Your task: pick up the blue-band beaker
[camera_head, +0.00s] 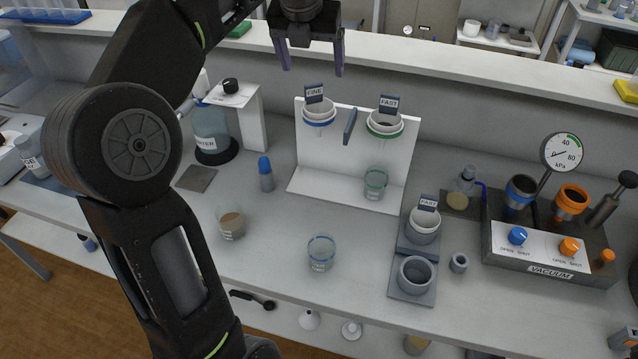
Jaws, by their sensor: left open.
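The blue-band beaker (321,254) is a clear glass with a blue rim band, standing upright on the front middle of the bench. It looks empty. My left gripper (312,69) is open and empty, fingers pointing down, high in the picture above the white filter stand. It is well apart from the beaker. My left arm covers the left part of the view. My right gripper does not show.
A beaker of brown liquid (231,222) stands left of the blue-band beaker. A green-band beaker (375,184) stands on the white stand (341,193) under the FAST funnel. Grey holders (411,279) and the vacuum unit (545,250) are at right. Bench around the blue-band beaker is clear.

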